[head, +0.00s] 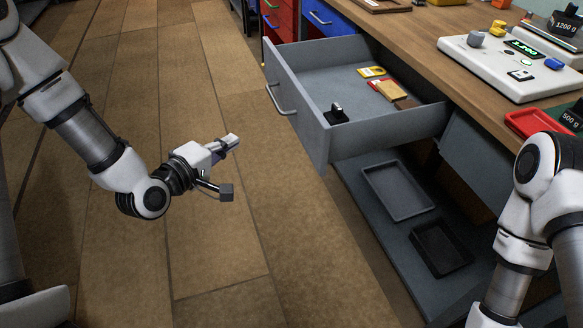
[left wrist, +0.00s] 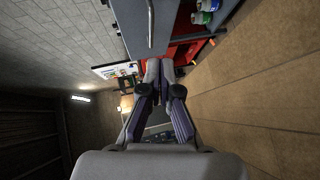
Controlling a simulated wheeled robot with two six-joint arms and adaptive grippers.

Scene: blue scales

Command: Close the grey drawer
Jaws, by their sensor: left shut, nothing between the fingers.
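The grey drawer (head: 316,146) is pulled far out of the workbench in the head view, with its front facing left towards the floor aisle. Its bar handle (head: 281,99) is on that front. Inside lie a small black object, a yellow item, and tan and brown blocks. My left gripper (head: 234,140) is shut and empty, in front of the drawer front and apart from it. In the left wrist view its fingers (left wrist: 160,68) are together, with a grey front and handle (left wrist: 150,23) above them. My right arm shows at the right, but its gripper is out of view.
Below the drawer, a grey shelf holds a grey tray (head: 398,190) and a black tray (head: 440,248). Red (head: 277,18) and blue (head: 325,17) drawers are beyond. A white scale (head: 510,66) and a red tray (head: 535,122) are on the benchtop. The wooden floor at left is clear.

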